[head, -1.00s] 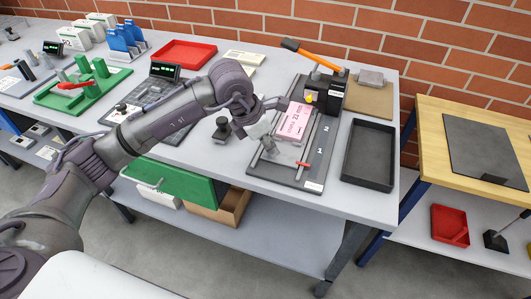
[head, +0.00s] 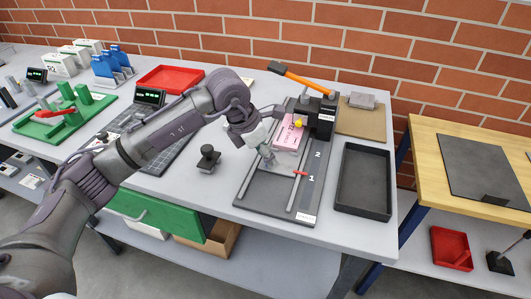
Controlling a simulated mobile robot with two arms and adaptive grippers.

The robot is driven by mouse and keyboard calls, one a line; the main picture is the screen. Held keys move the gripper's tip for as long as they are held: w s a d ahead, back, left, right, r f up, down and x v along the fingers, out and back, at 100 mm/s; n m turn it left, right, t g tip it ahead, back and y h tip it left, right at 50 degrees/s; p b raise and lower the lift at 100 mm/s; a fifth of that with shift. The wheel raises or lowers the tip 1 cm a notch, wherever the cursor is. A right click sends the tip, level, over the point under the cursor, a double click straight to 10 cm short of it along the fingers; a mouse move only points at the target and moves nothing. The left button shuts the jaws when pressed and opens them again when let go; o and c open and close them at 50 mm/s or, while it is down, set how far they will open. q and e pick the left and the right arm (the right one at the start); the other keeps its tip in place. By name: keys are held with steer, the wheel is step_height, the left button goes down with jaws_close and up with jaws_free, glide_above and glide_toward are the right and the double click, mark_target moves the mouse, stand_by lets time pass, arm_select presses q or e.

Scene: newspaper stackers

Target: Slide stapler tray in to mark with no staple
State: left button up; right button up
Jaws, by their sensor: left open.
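The stapler (head: 315,113) stands at the back of a dark base board (head: 262,205), with an orange lever (head: 292,76) raised at a slant. On the board's rails is a grey sliding tray (head: 284,160) carrying a pink paper stack (head: 287,131). The stack's far end reaches up to the stapler head, which partly hides it. A red pointer (head: 300,173) on the tray's right side lies close to the printed mark 1 (head: 311,178); mark 2 (head: 317,154) is farther back. My left gripper (head: 267,154) is open at the tray's left near side. Whether it touches the tray is unclear. My right gripper is not in view.
A black empty tray (head: 363,180) lies to the right of the board. A black stamp-like object (head: 208,158) stands to its left. A brown pad with a grey block (head: 361,100) is behind right. A green drawer front (head: 155,215) is below the table edge.

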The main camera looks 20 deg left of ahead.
arm_select(q)
steer(key=v, duration=1.2)
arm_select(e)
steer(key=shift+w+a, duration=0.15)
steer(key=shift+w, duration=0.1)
